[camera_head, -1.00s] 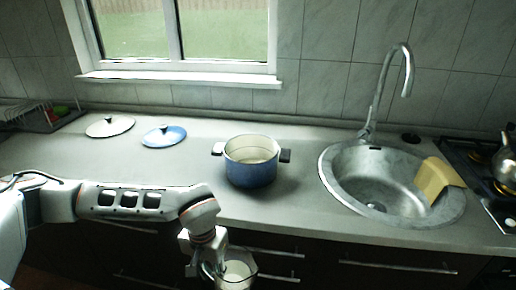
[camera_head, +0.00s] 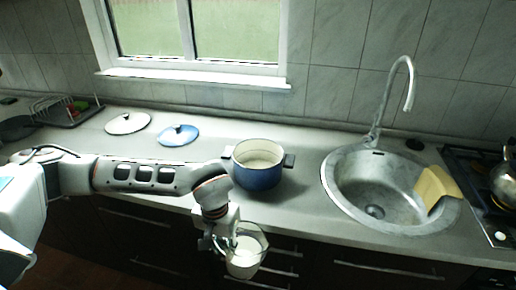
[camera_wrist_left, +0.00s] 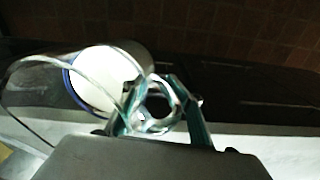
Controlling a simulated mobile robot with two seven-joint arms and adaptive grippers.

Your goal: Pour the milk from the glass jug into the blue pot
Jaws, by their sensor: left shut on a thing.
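The blue pot (camera_head: 257,174) stands open on the counter near its front edge, with dark side handles and a pale inside. The glass jug (camera_head: 246,262) with white milk (camera_head: 245,248) hangs in front of the counter, lower in the picture than the pot and apart from it. My left gripper (camera_head: 222,240) is shut on the jug at its side. In the left wrist view, the gripper fingers (camera_wrist_left: 160,108) close around the jug's handle, and the white milk (camera_wrist_left: 98,80) shows in the jug. My right gripper is not in view.
A white lid (camera_head: 127,124) and a blue lid (camera_head: 178,135) lie on the counter behind my left arm. A sink (camera_head: 345,200) with a tall tap (camera_head: 378,110) and a yellow cloth-like thing (camera_head: 434,188) is right of the pot. A stove with a kettle (camera_head: 504,180) is far right.

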